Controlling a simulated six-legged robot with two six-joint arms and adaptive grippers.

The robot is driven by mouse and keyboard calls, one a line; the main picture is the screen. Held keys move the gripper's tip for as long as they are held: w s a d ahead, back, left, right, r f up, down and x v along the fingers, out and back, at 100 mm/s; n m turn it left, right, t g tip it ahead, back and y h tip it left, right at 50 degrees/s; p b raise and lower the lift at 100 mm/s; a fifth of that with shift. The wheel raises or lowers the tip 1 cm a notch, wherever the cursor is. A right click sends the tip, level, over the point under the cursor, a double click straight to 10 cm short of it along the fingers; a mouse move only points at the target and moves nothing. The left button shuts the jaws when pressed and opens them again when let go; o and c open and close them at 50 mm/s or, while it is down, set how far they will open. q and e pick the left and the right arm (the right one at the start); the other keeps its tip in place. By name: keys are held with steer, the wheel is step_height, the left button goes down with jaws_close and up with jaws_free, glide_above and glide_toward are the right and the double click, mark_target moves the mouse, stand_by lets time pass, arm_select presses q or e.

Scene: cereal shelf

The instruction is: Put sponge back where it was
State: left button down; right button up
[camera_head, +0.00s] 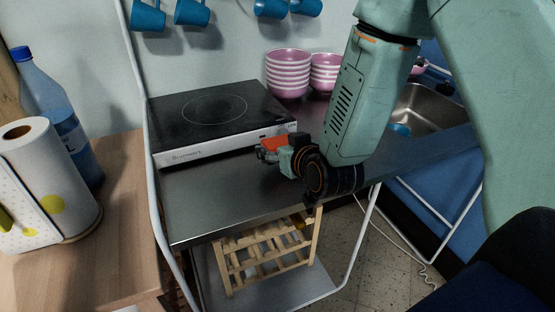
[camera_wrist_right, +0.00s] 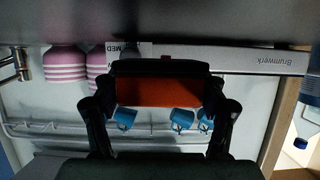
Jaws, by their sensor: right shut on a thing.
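The orange-red sponge (camera_head: 274,143) is between the fingers of my right gripper (camera_head: 270,150), at the front edge of the hotplate in the head view. In the wrist view the orange sponge (camera_wrist_right: 155,93) fills the space between the dark fingers of my right gripper (camera_wrist_right: 158,98), which is shut on it. My right arm reaches in from the upper right, over the metal counter. Whether the sponge touches the counter or hotplate is hard to tell. My left gripper is not in view.
The black hotplate (camera_head: 213,112) stands on the metal counter (camera_head: 212,207). Pink striped bowls (camera_head: 288,74) stand behind it, and blue mugs (camera_head: 192,12) hang above. A sink (camera_head: 425,107) is at the right. A paper towel roll (camera_head: 45,180) and a blue bottle (camera_head: 62,120) stand at the left.

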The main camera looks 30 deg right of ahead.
steer(key=f, duration=0.2)
steer(key=shift+s+f+b, duration=0.35)
steer(key=shift+s+f, duration=0.05)
steer(key=shift+w+a+f, duration=0.1)
steer(key=shift+w+f, duration=0.1)
steer(key=shift+w, duration=0.2)
steer(key=o, duration=0.8)
steer(key=shift+s+r, duration=0.15)
steer(key=shift+s, duration=0.15)
steer(key=shift+o, duration=0.8)
steer(key=shift+w, duration=0.25)
steer(key=shift+s+r, duration=0.15)
steer(key=shift+s, duration=0.15)
steer(key=p+v, duration=0.1)
steer(key=v, duration=0.5)
steer(key=p+v, duration=0.2)
steer(key=v, duration=0.1)
steer(key=shift+s+r+p, duration=0.15)
steer(key=shift+p, duration=0.2)
steer(key=s+p, duration=0.1)
steer(key=p, duration=0.2)
steer(key=shift+r, duration=0.2)
steer(key=shift+s+r+p, duration=0.15)
steer(key=shift+s+p, duration=0.45)
steer(key=shift+p, duration=0.15)
